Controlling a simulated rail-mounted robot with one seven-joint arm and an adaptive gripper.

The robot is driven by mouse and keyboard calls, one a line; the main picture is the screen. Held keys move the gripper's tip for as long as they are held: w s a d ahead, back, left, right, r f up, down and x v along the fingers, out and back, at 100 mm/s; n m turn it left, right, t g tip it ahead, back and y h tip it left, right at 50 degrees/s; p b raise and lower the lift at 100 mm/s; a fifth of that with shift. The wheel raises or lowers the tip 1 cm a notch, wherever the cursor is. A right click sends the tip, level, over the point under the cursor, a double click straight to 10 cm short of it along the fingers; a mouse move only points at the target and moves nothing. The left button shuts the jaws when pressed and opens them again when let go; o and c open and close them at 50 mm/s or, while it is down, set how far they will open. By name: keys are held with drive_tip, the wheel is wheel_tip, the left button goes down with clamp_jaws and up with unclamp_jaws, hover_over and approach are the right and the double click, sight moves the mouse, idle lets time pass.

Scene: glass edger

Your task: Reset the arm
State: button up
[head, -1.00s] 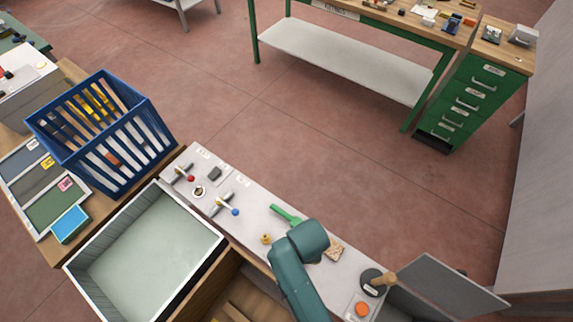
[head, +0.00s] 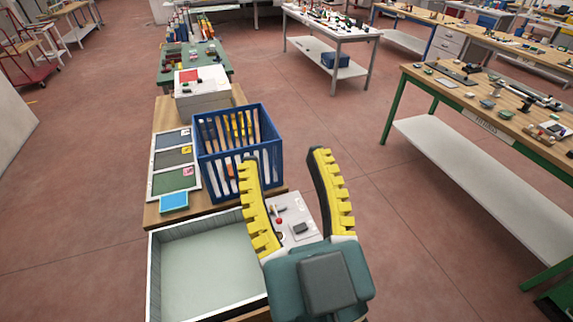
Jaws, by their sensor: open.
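My gripper (head: 292,203) is large in the front of the head view, with two yellow-and-black toothed fingers pointing up and away. The fingers are wide apart and nothing is between them. The gripper appears in front of the control panel (head: 297,207), whose red-knobbed lever and dark block show between the fingers. The rest of the panel is hidden behind the gripper. The left finger overlaps the blue slatted crate (head: 270,133) in the picture; I cannot tell the distance between them.
A grey open basin (head: 205,270) lies left of my gripper. Framed trays (head: 172,165) and a small blue box (head: 174,202) sit on the wooden bench (head: 160,216). A white box (head: 203,100) stands behind the crate. A green-legged workbench (head: 480,110) is at right, with open floor before it.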

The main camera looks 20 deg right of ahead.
drive_tip(key=shift+s+r, duration=0.15)
drive_tip(key=shift+r, duration=0.1)
